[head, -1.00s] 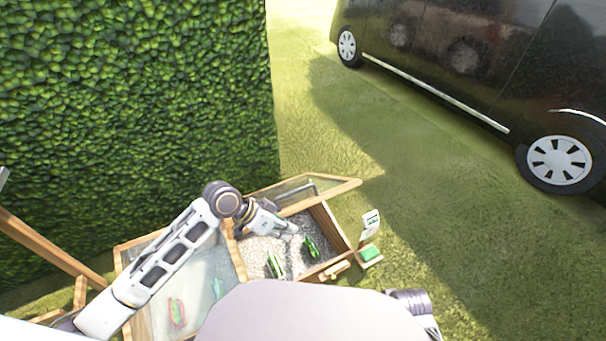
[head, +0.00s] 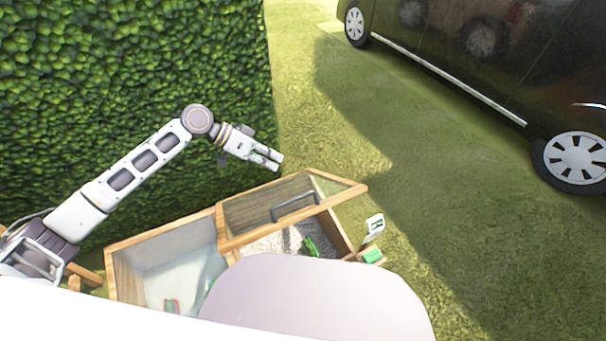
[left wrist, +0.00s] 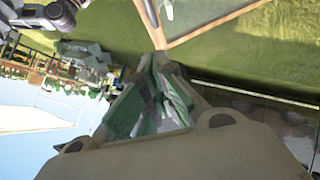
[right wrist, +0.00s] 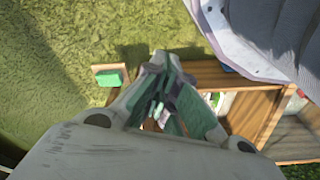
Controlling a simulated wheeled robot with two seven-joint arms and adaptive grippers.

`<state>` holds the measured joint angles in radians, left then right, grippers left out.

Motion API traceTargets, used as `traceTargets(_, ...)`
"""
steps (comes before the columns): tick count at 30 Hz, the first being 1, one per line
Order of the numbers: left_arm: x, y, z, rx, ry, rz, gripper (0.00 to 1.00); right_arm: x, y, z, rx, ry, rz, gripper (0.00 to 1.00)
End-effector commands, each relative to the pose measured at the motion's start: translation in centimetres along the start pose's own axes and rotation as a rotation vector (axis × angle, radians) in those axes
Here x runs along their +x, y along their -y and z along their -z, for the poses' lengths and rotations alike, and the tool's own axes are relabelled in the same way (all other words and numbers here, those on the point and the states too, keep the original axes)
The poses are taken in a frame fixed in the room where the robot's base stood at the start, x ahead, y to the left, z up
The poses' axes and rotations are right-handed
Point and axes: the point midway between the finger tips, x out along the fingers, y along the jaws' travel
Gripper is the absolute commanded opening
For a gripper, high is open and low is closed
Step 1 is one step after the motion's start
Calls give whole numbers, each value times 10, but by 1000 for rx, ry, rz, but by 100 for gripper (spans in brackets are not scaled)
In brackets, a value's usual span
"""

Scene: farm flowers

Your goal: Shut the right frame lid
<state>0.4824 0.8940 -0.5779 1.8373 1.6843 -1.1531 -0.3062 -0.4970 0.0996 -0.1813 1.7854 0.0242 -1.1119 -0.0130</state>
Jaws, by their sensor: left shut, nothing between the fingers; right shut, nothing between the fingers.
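The right frame lid (head: 345,196) is a wood-framed clear pane with a grey handle (head: 295,206). It is partly raised, slanting over the rear of the right compartment (head: 340,235), whose gravel shows below its front edge. My left gripper (head: 277,161) is shut and empty, above and behind the lid, apart from it. In the left wrist view, its fingers (left wrist: 160,62) point toward a wood-framed pane (left wrist: 205,15).
The left compartment (head: 150,265) adjoins on the left. A green item (head: 310,246) lies in the right gravel. A hedge (head: 130,100) rises behind; a black van (head: 480,60) stands far right.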

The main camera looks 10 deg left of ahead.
Motion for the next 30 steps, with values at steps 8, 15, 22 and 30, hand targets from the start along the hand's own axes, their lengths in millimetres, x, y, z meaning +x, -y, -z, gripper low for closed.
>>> traceTargets(8, -3, 2, 2, -3, -5, -1, 0, 2, 0, -1, 0, 1, 1, 0)
traceTargets(15, -2, 1, 2, -3, -5, -2, 0, 1, 0, -1, 0, 1, 1, 0)
traceTargets(22, 9, 2, 2, -3, -5, -2, 0, -2, 1, 0, -1, 2, 3, 0)
traceTargets(30, 41, 1, 2, -2, -5, -3, 0, -12, 3, 3, -4, 12, 6, 0)
